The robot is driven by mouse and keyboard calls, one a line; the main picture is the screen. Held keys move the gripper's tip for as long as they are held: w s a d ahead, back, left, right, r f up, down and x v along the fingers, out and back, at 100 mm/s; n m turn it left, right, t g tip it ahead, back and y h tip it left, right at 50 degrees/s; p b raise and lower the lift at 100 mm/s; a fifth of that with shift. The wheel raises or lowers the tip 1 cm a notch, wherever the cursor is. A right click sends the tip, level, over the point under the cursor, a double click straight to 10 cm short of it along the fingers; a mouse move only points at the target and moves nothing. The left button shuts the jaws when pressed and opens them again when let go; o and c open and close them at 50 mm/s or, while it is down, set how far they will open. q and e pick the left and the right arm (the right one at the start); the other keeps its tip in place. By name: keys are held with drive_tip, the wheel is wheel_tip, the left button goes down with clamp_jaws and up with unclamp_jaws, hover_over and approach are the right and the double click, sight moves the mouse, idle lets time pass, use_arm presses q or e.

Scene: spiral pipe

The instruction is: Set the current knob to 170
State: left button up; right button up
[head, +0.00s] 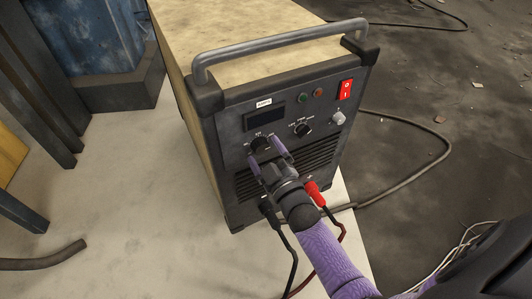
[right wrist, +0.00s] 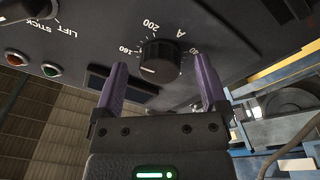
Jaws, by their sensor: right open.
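The current knob (head: 259,143) is a black round dial on the front panel of the welding machine (head: 222,140). In the right wrist view the knob (right wrist: 160,58) has a white mark low on its face. Printed numbers 160 and 200 and the letter A show around it, seen rotated. My right gripper (head: 264,149) is open in front of the panel, its two purple fingers on either side of the knob. In the right wrist view the gripper (right wrist: 161,66) shows gaps between knob and fingers; I cannot tell the exact depth. My left gripper is out of view.
A dark display (head: 264,118) sits above the knob. A second knob (head: 303,129) and a red switch (head: 346,89) are to its right. A red cable plug (head: 314,193) is low on the panel near my right gripper. A handle (head: 280,43) spans the top.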

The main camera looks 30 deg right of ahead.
use_arm(q)
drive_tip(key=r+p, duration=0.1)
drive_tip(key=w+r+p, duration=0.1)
drive_tip(key=p, duration=0.1)
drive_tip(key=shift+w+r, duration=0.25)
use_arm(e)
drive_tip(key=s+f, duration=0.1)
drive_tip(key=s, duration=0.8)
drive_tip(key=shift+s+a+f, duration=0.15)
drive_tip(key=shift+s+a, duration=0.15)
drive_tip(key=shift+s, duration=0.1)
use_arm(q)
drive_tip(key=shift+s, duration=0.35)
